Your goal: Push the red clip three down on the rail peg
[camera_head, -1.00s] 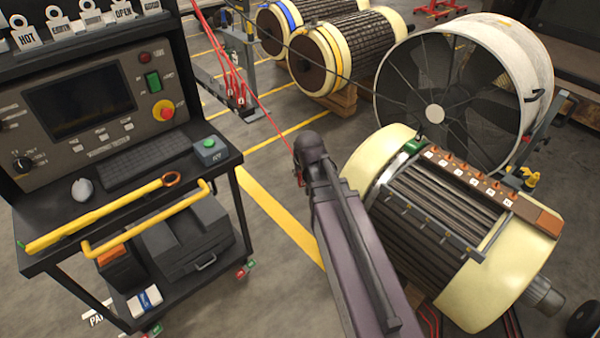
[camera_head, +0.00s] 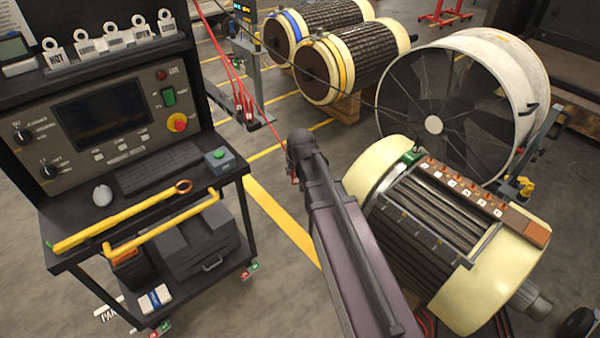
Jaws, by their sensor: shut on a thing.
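My arm reaches up from the bottom, and my gripper (camera_head: 291,170) is at its far end, mostly hidden behind the dark wrist. A small red piece (camera_head: 294,178) shows at its tip, at the end of a thin red cable; I take it as a red clip held there, but its number cannot be read. The brown rail (camera_head: 520,221) lies along the top of the near rotor (camera_head: 370,165), with a row of copper pegs (camera_head: 453,178) and small white tags. My gripper is left of the rail, clearly apart from it. More red clips (camera_head: 244,112) hang on a stand behind.
A dark cart (camera_head: 245,165) with a console and a yellow-handled tool (camera_head: 120,222) stands left. A large fan (camera_head: 530,80) stands behind the near rotor. Two more rotors (camera_head: 350,60) lie at the back. Floor between cart and rotor is clear.

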